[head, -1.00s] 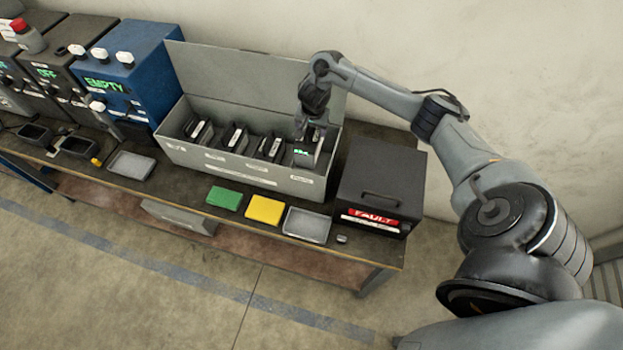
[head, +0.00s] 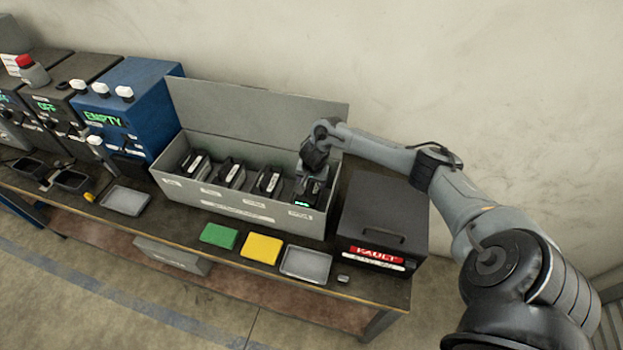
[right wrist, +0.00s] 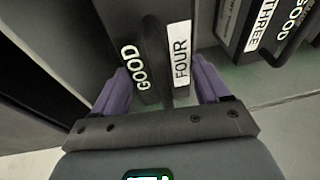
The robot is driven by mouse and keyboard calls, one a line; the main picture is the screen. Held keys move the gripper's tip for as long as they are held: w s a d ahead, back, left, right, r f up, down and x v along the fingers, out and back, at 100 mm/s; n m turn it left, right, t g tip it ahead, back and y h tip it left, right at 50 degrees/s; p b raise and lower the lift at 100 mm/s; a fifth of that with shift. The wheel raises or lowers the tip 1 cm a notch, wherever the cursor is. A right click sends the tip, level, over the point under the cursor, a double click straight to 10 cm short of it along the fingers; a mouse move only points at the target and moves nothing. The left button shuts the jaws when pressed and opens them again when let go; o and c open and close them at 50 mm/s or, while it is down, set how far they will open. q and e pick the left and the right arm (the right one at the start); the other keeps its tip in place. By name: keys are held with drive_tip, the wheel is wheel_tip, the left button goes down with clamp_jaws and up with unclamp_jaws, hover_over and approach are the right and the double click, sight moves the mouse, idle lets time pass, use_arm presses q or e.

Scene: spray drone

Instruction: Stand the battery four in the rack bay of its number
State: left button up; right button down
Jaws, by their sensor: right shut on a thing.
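Battery four (right wrist: 155,50) is dark, with white labels reading GOOD and FOUR in the right wrist view. My right gripper (right wrist: 162,84) is shut on it, a purple finger on each side. In the head view my right gripper (head: 310,187) reaches down into the right-end bay of the grey rack (head: 240,206). The battery sits low in that bay, mostly hidden by the gripper and front wall. I cannot tell whether it touches the bay floor. Battery three (right wrist: 277,25) stands beside it, and in the head view (head: 268,182). My left gripper is out of view.
Two more batteries (head: 233,175) (head: 196,163) stand in the rack's left bays. The raised lid (head: 255,118) is behind. Green (head: 219,236) and yellow (head: 261,247) pads and a grey tray (head: 306,264) lie in front.

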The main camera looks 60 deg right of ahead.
sight(312, 185)
drive_tip(key=shift+a+b+x, duration=0.15)
drive_tip(key=shift+x, duration=0.65)
drive_tip(key=shift+a+b+x, duration=0.15)
drive_tip(key=shift+x, duration=0.6)
drive_tip(key=shift+s+f, duration=0.1)
drive_tip(key=shift+f, duration=0.05)
drive_tip(key=shift+c, duration=2.1)
unclamp_jaws()
drive_tip(key=shift+s+f, duration=0.15)
drive_tip(key=shift+f, duration=0.1)
drive_tip(key=o, duration=0.4)
drive_tip(key=shift+d, duration=0.1)
drive_tip(key=shift+r, duration=0.1)
drive_tip(key=p+v, duration=0.2)
drive_tip(key=v, duration=1)
drive_tip(key=shift+p, duration=0.35)
